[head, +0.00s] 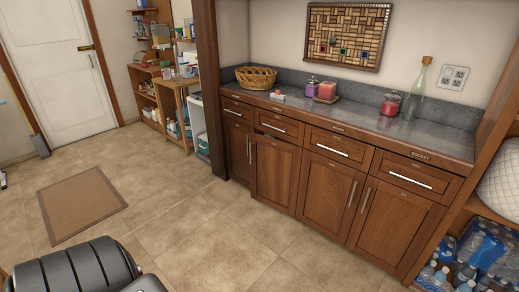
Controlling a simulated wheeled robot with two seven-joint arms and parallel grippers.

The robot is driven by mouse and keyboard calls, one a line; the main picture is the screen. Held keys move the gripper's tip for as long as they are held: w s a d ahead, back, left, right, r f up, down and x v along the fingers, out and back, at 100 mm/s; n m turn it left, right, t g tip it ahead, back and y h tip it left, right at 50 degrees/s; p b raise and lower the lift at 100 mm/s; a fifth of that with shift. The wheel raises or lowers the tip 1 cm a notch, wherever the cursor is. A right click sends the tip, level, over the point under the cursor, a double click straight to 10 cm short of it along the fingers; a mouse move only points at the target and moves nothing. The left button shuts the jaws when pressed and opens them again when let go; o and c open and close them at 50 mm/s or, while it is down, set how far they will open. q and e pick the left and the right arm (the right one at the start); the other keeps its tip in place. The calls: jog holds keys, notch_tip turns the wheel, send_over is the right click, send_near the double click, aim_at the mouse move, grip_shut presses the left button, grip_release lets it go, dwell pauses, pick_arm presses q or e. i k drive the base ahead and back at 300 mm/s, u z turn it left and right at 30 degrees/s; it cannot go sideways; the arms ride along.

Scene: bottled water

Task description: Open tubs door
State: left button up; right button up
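A wooden base cabinet (300,225) runs along the wall at the right, with a row of drawers above a row of doors. From left to right are a narrow left door (237,150), a second door (278,172), a third door (325,195) and a right door (395,222). The second door seems to stand slightly out, with a dark gap at its top; the others look shut. Small labels sit on the cabinet; I cannot make out one reading "tubs". Neither of my grippers is in view. Dark parts of my own body show at the lower left.
The tiled floor (215,225) before the cabinet is clear. A brown mat (82,205) lies at the left. The counter holds a basket (256,78), candles (326,91) and a glass bottle (416,92). Bottled water packs (468,262) sit at lower right. Shelves stand at the back.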

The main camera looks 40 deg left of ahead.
aim_at(275, 164)
jog(key=u, duration=2.3)
jog(key=i, duration=2.7)
jog(key=z, duration=2.95)
